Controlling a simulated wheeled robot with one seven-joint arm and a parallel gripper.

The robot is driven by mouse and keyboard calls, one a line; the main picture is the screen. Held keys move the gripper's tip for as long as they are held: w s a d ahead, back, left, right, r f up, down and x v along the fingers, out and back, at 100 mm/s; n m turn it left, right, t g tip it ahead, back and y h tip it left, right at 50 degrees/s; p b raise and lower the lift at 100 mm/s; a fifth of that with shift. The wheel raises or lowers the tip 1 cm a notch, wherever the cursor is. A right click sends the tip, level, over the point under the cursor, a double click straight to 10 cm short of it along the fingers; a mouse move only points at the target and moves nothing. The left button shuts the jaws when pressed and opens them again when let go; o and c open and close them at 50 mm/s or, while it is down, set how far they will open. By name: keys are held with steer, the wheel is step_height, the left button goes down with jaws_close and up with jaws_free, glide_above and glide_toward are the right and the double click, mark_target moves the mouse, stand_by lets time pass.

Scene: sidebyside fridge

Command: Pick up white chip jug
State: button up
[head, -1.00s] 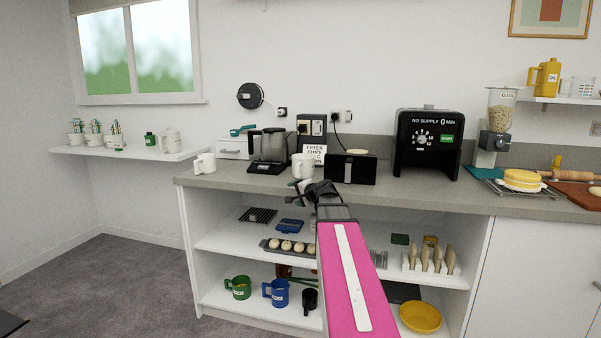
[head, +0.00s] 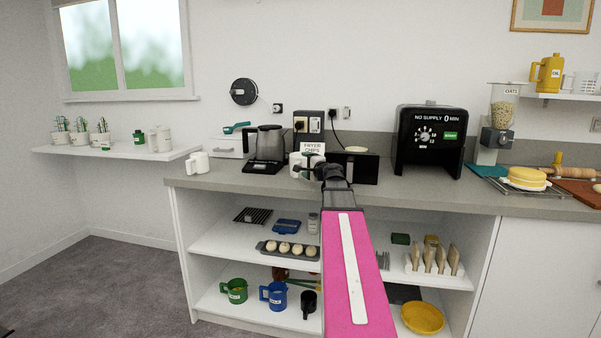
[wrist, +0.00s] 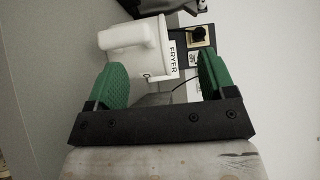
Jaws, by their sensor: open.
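A white jug (head: 295,160) stands on the grey counter in the head view, partly hidden behind my gripper (head: 316,172). In the wrist view the white jug (wrist: 125,62) shows its handle and lies ahead of my gripper (wrist: 164,80), toward the left green finger. The fingers are apart with nothing held between them. I cannot tell whether the jug is between the fingertips or just beyond them. No lettering is readable on the jug.
A "FRYER CHIPS" sign (head: 313,148) stands close behind the jug. Another white jug (head: 160,138) is on the window shelf.

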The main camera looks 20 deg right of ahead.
mark_target(297, 163)
step_height(297, 163, down, 4)
steer(key=shift+f, duration=0.25)
steer(key=shift+w+a+r, duration=0.15)
steer(key=shift+w+a, duration=0.05)
steer(key=shift+w, duration=0.6)
steer(key=w, duration=0.3)
steer(key=w+a, duration=0.1)
steer(key=w, duration=0.2)
steer(key=shift+s, duration=0.1)
steer(key=c, duration=0.8)
steer(key=shift+c, duration=0.2)
steer(key=shift+r, duration=0.45)
step_height(297, 163, up, 3)
steer(key=shift+r, duration=0.2)
steer(key=s+a+r, duration=0.6)
steer(key=s+a, duration=0.2)
steer(key=shift+a+r, duration=0.2)
steer(key=shift+r, duration=0.15)
